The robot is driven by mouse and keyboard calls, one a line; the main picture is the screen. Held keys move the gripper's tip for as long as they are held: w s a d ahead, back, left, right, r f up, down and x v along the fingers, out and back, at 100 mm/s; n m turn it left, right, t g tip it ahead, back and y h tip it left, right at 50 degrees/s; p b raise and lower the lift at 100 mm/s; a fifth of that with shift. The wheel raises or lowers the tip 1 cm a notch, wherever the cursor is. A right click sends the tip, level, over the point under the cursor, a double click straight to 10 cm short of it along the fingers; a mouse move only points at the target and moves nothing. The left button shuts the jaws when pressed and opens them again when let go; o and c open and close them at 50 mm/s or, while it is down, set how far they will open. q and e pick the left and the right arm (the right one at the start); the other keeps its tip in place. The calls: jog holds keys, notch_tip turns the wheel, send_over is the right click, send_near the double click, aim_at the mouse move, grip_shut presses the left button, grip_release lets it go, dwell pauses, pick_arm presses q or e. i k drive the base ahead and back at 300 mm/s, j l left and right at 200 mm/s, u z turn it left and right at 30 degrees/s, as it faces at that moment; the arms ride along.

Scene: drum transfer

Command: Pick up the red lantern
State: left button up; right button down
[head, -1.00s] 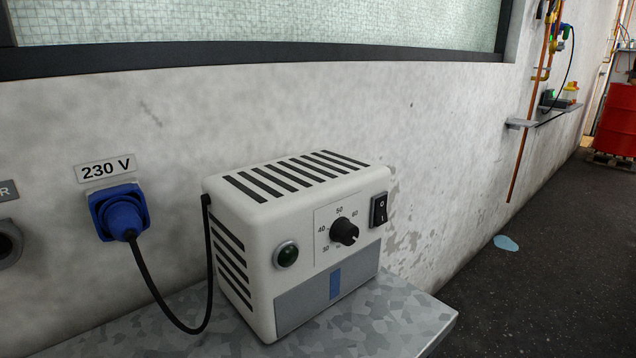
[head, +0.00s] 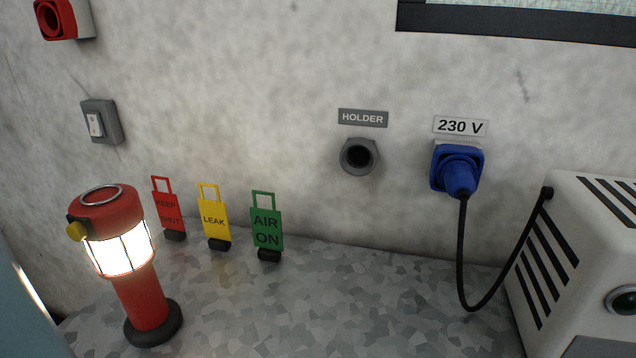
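The red lantern (head: 142,297) stands upright on the grey speckled bench (head: 330,310) at the left of the head view. Its light cage glows bright white. It has a red cap with a metal ring on top, a yellow knob on the cap's left side and a dark round base. Neither of my grippers is in view.
Red (head: 168,208), yellow (head: 214,217) and green (head: 266,226) tags stand behind the lantern by the wall. A holder socket (head: 359,156) and a blue plug (head: 457,170) are on the wall. A white box (head: 590,250) stands at right. The bench middle is clear.

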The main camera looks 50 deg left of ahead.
aim_at(118, 244)
jog(key=u, duration=2.55)
